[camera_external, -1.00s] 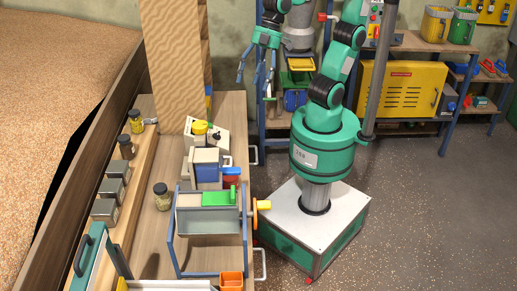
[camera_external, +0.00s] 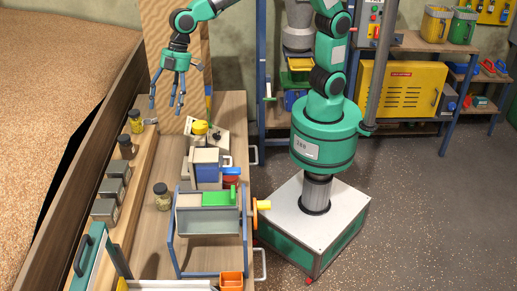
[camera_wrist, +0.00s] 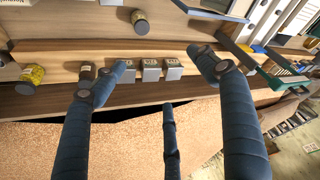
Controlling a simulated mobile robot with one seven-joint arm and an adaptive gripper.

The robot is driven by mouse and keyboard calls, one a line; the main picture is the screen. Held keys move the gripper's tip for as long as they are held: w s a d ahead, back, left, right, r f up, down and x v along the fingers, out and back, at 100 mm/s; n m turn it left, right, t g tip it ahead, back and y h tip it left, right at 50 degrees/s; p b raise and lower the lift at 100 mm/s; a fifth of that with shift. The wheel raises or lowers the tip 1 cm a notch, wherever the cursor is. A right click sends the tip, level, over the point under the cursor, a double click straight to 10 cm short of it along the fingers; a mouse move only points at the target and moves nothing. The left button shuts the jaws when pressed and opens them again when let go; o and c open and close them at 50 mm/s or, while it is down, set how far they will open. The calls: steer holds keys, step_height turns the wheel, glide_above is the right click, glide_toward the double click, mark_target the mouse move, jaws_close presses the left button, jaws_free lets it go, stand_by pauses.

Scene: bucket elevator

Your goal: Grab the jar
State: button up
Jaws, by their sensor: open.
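A glass jar with a dark lid (camera_external: 162,196) stands alone on the wooden bench; it also shows at the top of the wrist view (camera_wrist: 139,21). Two more jars stand on the raised wooden ledge to its left: one with yellowish contents (camera_external: 136,121) and a darker brown one (camera_external: 127,147). In the wrist view the yellow jar (camera_wrist: 31,77) is at the left and the brown jar (camera_wrist: 87,72) is beside a finger. My gripper (camera_external: 167,103) is open and empty, fingers pointing down, high above the far end of the bench, apart from every jar.
Several square tins (camera_external: 111,189) line the ledge in front of the jars. A grey-blue framed machine with a green part (camera_external: 215,198) and a white box with a yellow knob (camera_external: 200,129) stand right of the lone jar. A tall wooden board (camera_external: 175,60) rises behind.

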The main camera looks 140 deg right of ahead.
steer(key=w+d+f, duration=0.3)
steer(key=d, duration=0.1)
glide_toward(163, 184)
steer(key=f, duration=0.2)
steer(key=shift+w+d+r+p, duration=0.1)
steer(key=shift+w+r+p, duration=0.1)
steer(key=shift+p, duration=0.2)
steer(key=shift+f, duration=0.1)
steer(key=b+x, duration=0.1)
steer(key=x, duration=0.7)
steer(key=shift+f, duration=0.15)
steer(key=shift+w, duration=0.1)
steer(key=shift+a+b+x, duration=0.1)
steer(key=shift+b+x, duration=0.2)
steer(key=shift+x, duration=1)
steer(key=shift+a+b+x, duration=0.15)
steer(key=shift+b+x, duration=0.15)
steer(key=shift+x, duration=1)
